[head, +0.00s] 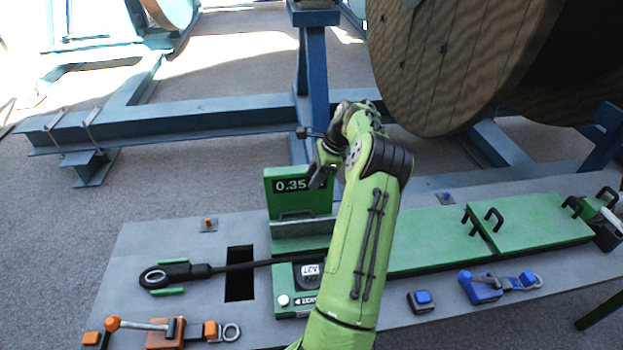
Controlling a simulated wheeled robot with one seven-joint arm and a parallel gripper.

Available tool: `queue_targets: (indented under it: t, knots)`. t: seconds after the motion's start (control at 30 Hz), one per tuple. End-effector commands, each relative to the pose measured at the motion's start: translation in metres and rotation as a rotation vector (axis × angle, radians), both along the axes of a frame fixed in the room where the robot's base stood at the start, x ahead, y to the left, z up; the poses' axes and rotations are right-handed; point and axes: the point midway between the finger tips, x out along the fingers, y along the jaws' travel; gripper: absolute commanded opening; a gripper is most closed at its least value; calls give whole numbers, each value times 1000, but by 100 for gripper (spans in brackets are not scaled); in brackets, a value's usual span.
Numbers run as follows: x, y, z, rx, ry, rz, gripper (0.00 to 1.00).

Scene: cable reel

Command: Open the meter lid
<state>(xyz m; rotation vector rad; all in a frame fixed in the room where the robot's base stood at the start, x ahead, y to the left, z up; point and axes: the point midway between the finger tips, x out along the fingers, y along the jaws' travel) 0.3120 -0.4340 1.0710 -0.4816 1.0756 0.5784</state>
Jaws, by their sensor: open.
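A green meter (300,188) with an upright panel reading "0.35" stands on the grey bench, left of my arm. A grey plate (303,228) with a dark bar handle (297,213) is at the foot of that panel. I cannot tell for sure whether this plate is the meter lid or how far it is open. My gripper (313,158) is open and appears empty, above and just right of the panel top, apart from the handle in the picture. My arm hides the right side of the meter and part of its front.
Two green covers (540,230) with black handles lie to the right. A black cable with a ring end (153,278) crosses a dark slot (240,273). Orange clamps (165,333) and a blue clamp (484,287) sit in front. A large wooden reel (455,60) stands behind.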

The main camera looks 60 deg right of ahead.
Motion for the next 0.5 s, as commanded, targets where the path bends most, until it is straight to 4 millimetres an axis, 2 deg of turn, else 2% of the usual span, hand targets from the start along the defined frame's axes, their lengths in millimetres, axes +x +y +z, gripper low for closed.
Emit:
queue_targets:
  t: [0.03, 0.2, 0.37, 0.5]
  knots:
    - [-6, 2, 12, -1, -27, -14, 40]
    - [-23, 8, 13, -77, -52, 3, 40]
    - [-16, 11, -12, -85, -48, 10, 40]
    - [-2, 16, -45, -84, -48, 10, 40]
